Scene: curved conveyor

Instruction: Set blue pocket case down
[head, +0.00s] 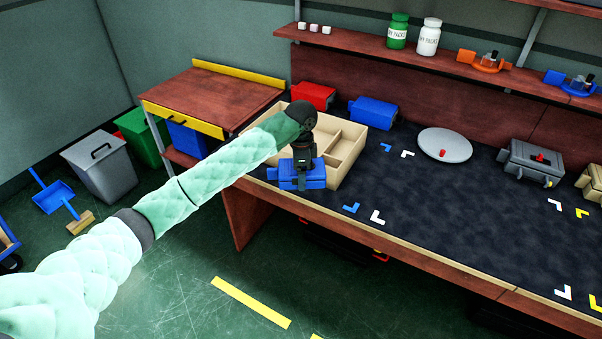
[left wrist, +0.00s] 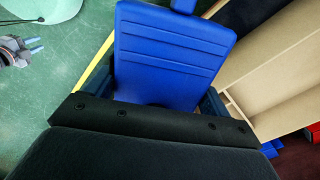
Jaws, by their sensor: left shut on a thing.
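The blue pocket case (head: 289,171) is in my left gripper (head: 309,182) at the near-left corner of the tan divided tray in the head view. The gripper points down and is shut on the case. In the left wrist view the case (left wrist: 172,50) shows its ribbed blue face beyond the dark gripper body, tan tray walls to its right and green floor to its left. I cannot tell whether the case touches the tray or bench. What looks like my right gripper (left wrist: 34,46) is small at the left edge of the left wrist view; its opening is unclear.
The tan tray (head: 349,160) stands on the dark bench mat (head: 440,200). Behind it are a red case (head: 313,95) and another blue case (head: 374,112). A grey disc (head: 444,146) and a grey case (head: 536,160) lie farther right. Clear mat with corner marks lies between.

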